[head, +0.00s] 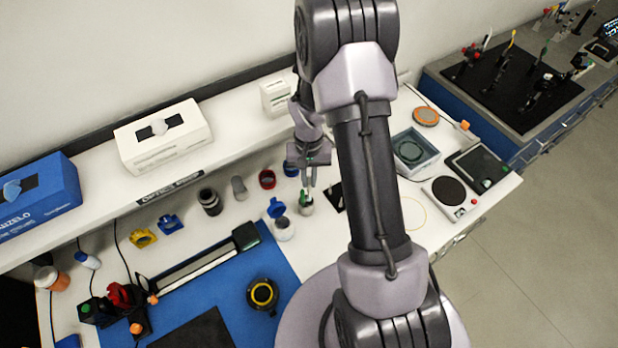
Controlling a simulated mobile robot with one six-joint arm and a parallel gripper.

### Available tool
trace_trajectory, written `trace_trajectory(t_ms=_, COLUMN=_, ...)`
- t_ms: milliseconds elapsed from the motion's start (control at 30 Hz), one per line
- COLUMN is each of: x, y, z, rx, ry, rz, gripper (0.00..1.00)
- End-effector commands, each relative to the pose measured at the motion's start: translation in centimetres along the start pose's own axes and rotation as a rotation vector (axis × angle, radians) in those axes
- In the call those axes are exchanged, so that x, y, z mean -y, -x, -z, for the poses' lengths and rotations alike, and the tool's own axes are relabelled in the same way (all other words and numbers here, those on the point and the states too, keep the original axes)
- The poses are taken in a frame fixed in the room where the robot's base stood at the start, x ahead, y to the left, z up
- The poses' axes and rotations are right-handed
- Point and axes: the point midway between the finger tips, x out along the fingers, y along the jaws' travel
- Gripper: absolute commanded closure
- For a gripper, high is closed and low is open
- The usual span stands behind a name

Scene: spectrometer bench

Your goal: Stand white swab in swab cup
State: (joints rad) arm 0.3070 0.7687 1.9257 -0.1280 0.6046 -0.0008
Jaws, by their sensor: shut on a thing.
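My gripper (308,184) points down over the white bench, its fingers close together just above a small pale cup (306,208). Something green shows at the cup's mouth, right beneath the fingertips. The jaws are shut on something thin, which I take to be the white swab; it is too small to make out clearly. I cannot tell whether its lower end is inside the cup or above it. The small pale cup may be the swab cup; no label is readable.
A white jar with a raised blue lid (283,228) stands close left of the pale cup. A red-rimmed pot (267,179) and a blue pot (291,167) stand behind. A black piece (336,197) is close right. A blue mat (215,283) lies front left.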

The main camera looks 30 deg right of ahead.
Motion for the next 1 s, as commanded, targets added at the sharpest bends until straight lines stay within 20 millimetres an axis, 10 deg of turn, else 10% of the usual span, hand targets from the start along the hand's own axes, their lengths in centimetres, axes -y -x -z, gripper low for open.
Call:
trace_trajectory(t_ms=467, x=0.0, y=-1.6, z=0.1, rx=0.000, ry=0.000, rz=0.000, gripper=1.00)
trace_trajectory(t_ms=1000, x=0.0, y=1.0, z=-0.1, rx=0.000, ry=0.000, rz=0.000, gripper=1.00)
